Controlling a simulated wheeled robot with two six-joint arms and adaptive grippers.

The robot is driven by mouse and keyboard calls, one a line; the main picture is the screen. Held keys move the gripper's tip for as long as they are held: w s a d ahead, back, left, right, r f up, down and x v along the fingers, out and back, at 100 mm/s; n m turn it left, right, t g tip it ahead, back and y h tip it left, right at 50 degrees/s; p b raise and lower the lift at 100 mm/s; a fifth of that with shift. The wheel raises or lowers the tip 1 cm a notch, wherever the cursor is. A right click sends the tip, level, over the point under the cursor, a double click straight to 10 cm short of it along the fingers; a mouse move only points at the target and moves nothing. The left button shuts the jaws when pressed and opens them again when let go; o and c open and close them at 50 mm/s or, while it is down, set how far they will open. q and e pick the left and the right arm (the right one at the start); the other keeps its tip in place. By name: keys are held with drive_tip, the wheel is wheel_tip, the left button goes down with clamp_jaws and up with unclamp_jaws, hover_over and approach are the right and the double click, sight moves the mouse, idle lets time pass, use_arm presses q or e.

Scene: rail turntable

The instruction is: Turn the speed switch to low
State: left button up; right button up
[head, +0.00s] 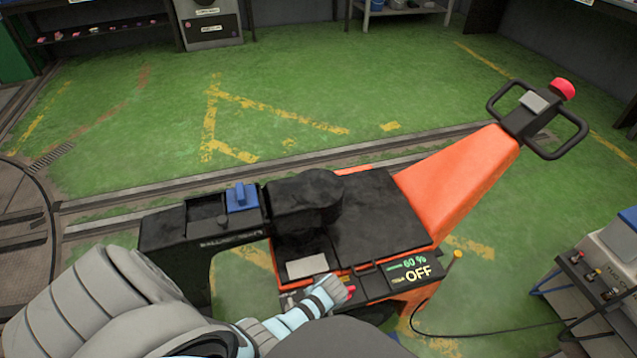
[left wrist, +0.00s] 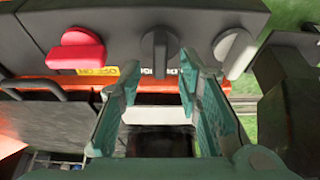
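An orange and black rail machine (head: 455,185) carries a control panel with a display (head: 412,268) reading "60 %" and "OFF". In the left wrist view the panel has a red knob (left wrist: 77,52) at left, a dark grey knob (left wrist: 160,50) in the middle and a paler grey knob (left wrist: 235,52) at right. I cannot tell from their labels which is the speed switch. My left gripper (left wrist: 158,68) is open, its teal fingers on either side of the middle knob; contact is unclear. In the head view my left arm reaches this panel. My right gripper is out of view.
A tall handle with a red button (head: 562,89) rises at the machine's right end. A grey box with switches (head: 600,262) stands at the right, with a cable on the floor. Rails (head: 160,183) run behind the machine; the green floor beyond is clear.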

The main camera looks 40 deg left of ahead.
use_arm(q)
wheel_tip(320, 180, up, 9)
drive_tip(key=shift+f, duration=0.1)
idle(0.4)
